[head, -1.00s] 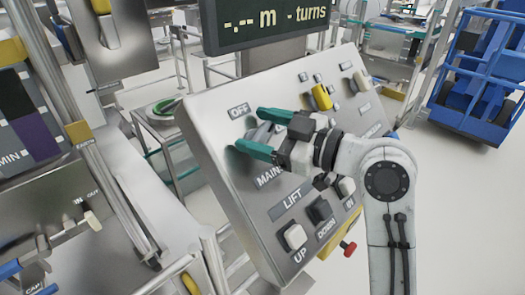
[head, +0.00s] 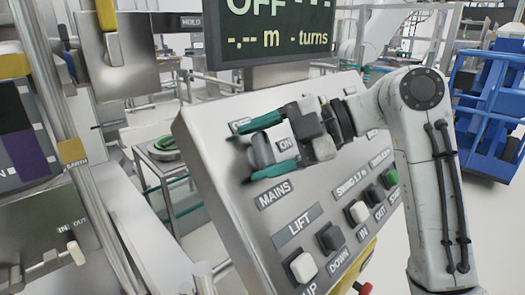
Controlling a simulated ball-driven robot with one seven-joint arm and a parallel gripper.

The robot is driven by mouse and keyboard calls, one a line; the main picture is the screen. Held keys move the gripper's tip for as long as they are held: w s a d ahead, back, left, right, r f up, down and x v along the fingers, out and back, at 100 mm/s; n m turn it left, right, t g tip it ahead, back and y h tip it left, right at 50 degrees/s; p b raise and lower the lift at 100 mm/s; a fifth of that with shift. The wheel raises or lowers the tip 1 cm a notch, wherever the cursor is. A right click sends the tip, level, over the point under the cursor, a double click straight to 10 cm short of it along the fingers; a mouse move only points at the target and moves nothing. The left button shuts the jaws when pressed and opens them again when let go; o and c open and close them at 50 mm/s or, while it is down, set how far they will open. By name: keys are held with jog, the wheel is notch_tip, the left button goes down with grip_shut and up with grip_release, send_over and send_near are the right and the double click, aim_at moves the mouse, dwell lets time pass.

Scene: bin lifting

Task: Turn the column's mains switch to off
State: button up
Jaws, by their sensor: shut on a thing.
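The mains switch (head: 262,150) is a grey rotary knob on the upper left of the sloping metal control panel (head: 215,165), above the MAINS label (head: 274,194). My gripper (head: 262,157) has its two green fingers on either side of the knob, one above and one below, shut on it. The upper finger partly covers the OFF label (head: 240,127). The ON label (head: 285,144) shows to the right of the knob. The display (head: 270,30) above the panel reads OFF in its upper line.
Below the knob are the white LIFT UP button (head: 303,267) and the dark DOWN button (head: 331,237). More buttons, including a green one (head: 390,178), sit to the right near my arm. A red knob (head: 364,288) projects below the panel. A blue cart (head: 490,110) stands at right.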

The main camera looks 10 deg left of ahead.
jog(key=shift+s+f+n+g+h, duration=0.1)
jog(key=shift+n+g+h, duration=0.5)
jog(key=shift+n, duration=0.5)
jog(key=o, duration=1)
jog(key=shift+c, duration=0.2)
jog(key=v, duration=1)
jog(key=shift+d+r+p, duration=0.25)
jog(key=shift+r+p, duration=0.05)
jog(key=shift+p, duration=0.05)
